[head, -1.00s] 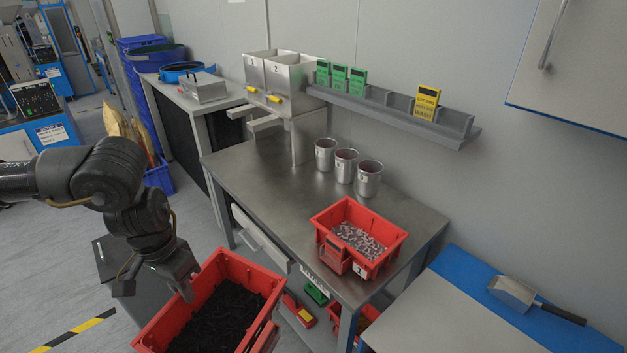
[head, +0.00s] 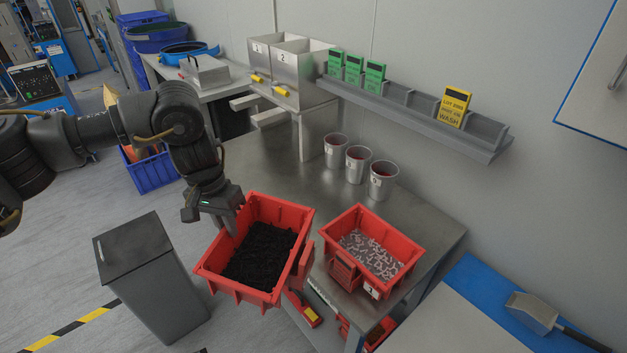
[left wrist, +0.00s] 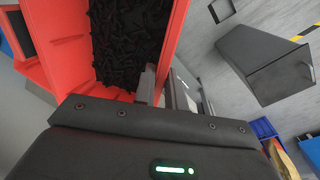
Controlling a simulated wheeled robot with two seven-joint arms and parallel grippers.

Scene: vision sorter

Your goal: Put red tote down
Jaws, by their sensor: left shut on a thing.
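My left gripper (head: 232,222) is shut on the left wall of a red tote (head: 211,278) filled with small black parts (head: 262,256). The held tote hangs at the front left edge of the steel bench (head: 260,160), partly overlapping the bench in the head view; I cannot tell whether it touches it. In the left wrist view the tote (left wrist: 40,75) fills the upper left, with the finger at its wall. A second red tote (head: 413,250) with pale parts sits on the bench just right of it. My right gripper is not in view.
Several metal cups, among them the cup (head: 382,181), stand behind the totes. A grey bin (head: 155,280) stands on the floor. The bench's left middle is clear.

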